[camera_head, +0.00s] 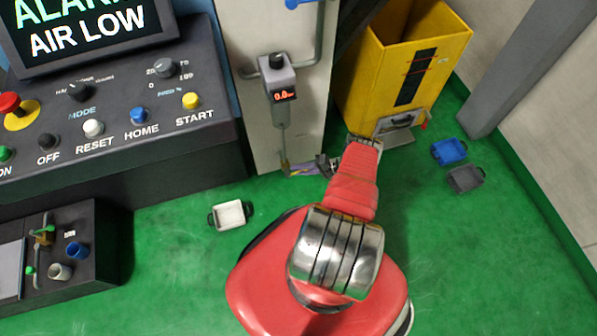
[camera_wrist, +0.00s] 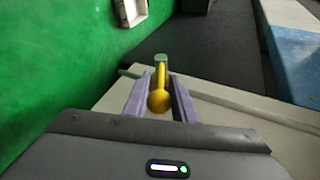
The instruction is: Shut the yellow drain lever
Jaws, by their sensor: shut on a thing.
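The yellow drain lever (camera_wrist: 159,101) shows in the wrist view, with a round knob at its near end and a green piece at its far end. My gripper (camera_wrist: 160,92) has its two purple fingers on either side of the lever and is shut on it. In the head view my gripper (camera_head: 302,169) is low at the foot of the pale panel (camera_head: 272,130). A small yellowish bit of the lever (camera_head: 285,165) shows at its left tip, below the pipe. The rest of the lever is hidden there by the fingers.
A gauge reading 0.0 (camera_head: 280,80) hangs above on the panel. White (camera_head: 231,215), blue (camera_head: 450,151) and dark grey (camera_head: 466,179) trays lie on the green floor. A control console (camera_head: 110,165) stands at left.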

